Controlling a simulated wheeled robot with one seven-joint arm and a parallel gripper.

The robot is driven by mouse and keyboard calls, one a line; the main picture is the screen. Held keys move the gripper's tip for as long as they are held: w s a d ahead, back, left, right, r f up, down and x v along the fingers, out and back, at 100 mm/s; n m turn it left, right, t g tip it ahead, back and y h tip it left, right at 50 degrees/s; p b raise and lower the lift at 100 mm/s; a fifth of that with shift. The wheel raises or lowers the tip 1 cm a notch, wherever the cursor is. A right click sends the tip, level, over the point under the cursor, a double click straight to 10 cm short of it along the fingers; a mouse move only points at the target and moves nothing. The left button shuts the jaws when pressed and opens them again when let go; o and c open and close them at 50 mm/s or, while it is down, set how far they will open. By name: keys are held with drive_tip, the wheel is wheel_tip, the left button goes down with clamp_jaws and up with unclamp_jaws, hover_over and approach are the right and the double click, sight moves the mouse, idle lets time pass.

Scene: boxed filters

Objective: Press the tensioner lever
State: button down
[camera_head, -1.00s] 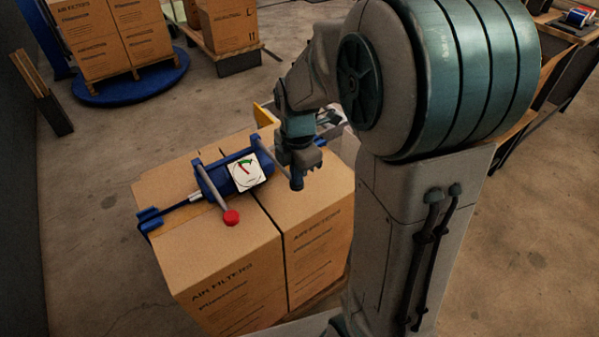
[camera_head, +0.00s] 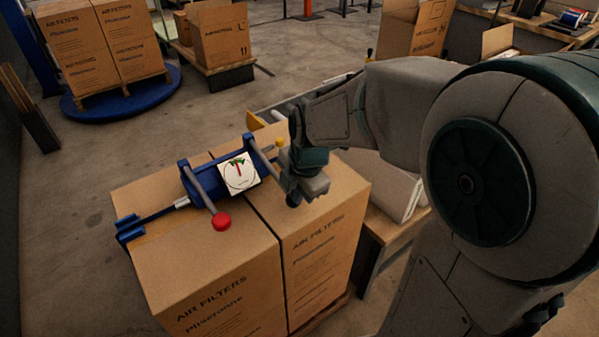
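A blue strapping tool (camera_head: 205,200) lies across the tops of the air filter boxes. It carries a white dial (camera_head: 239,173) with a red needle and a green mark near the top. A grey lever with a red knob (camera_head: 222,221) reaches toward the front from its left part. A second grey lever (camera_head: 262,158) slants from its right end toward my gripper, and its far end is hidden. My gripper (camera_head: 293,198) points down beside the tool's right end, low over the right box. Contact with the lever cannot be made out, nor can the finger gap.
The boxes (camera_head: 215,290) stand closely side by side on a pallet. A wooden-topped bench (camera_head: 383,228) adjoins on the right. Behind are stacked boxes on a blue turntable (camera_head: 120,97) and a box on a low platform (camera_head: 218,72). The floor between is open.

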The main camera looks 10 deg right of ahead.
drive_tip(key=shift+s+f, duration=0.3)
drive_tip(key=shift+f, duration=0.25)
drive_tip(key=shift+r+p, duration=0.35)
drive_tip(key=shift+r, duration=0.2)
drive_tip(key=p+v, duration=0.4)
drive_tip(key=v, duration=0.9)
drive_tip(key=shift+d+r, duration=0.35)
drive_tip(key=shift+s, duration=0.15)
drive_tip(key=s+d+r+m+p, duration=0.1)
drive_tip(key=s+r+m+p, duration=0.1)
drive_tip(key=m, duration=0.6)
drive_tip(key=s+d+r+m+p, duration=0.2)
drive_tip(key=s+r+m+p, duration=0.1)
drive_tip(key=m+p, duration=0.3)
drive_tip(key=s+d+r+m+h+p, duration=0.1)
drive_tip(key=s+m+p, duration=0.3)
drive_tip(key=m, duration=0.5)
drive_tip(key=shift+s+d+r+m+p, duration=0.25)
drive_tip(key=shift+d+r+p, duration=0.25)
drive_tip(key=shift+r, duration=0.35)
